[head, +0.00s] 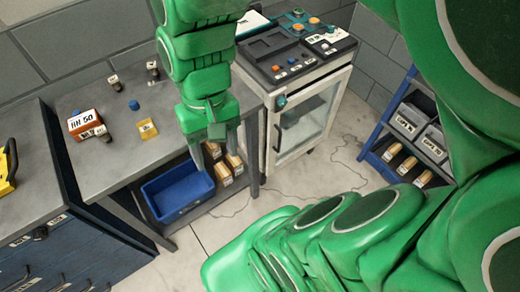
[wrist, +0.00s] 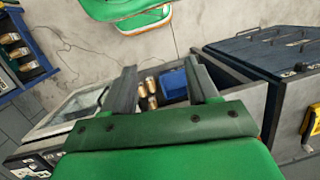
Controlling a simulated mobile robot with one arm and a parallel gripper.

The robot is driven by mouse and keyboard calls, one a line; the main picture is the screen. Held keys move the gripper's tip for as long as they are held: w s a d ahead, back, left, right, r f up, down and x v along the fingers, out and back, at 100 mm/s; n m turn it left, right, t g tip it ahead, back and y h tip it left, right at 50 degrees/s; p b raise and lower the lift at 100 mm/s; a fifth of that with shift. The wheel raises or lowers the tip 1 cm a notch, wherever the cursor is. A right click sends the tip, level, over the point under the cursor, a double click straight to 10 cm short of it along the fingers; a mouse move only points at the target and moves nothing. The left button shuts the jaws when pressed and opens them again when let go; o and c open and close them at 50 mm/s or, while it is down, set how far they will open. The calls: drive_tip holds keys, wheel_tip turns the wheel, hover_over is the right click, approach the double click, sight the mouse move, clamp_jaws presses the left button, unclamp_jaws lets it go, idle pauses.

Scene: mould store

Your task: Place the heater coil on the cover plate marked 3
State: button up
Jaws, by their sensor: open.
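My gripper (head: 215,152) is open and empty, pointing down near the front right edge of the grey bench (head: 100,175). Its two fingers also show apart in the wrist view (wrist: 163,78), with nothing between them. Small dark parts with pale tags stand on the bench: one at the back (head: 153,70), one left of it (head: 115,82), and one beside the orange box (head: 102,132). I cannot tell whether any is the heater coil. A yellow tagged piece (head: 147,128) lies nearer my gripper. No cover plate marked 3 is readable.
An orange box (head: 84,122) and a blue cap (head: 134,105) are on the bench. Below are a blue bin (head: 180,192) and tan-topped parts (head: 222,172). A white cabinet (head: 305,115) with a control panel stands right. A blue rack (head: 378,165) is farther right. Cables cross the open floor.

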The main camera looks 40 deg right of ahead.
drive_tip(key=shift+n+h, duration=0.5)
drive_tip(key=shift+h, duration=0.2)
drive_tip(key=s+d, duration=0.1)
drive_tip(key=s, duration=0.1)
drive_tip(key=s+d, duration=0.2)
drive_tip(key=shift+d+f, duration=0.1)
drive_tip(key=shift+f, duration=0.05)
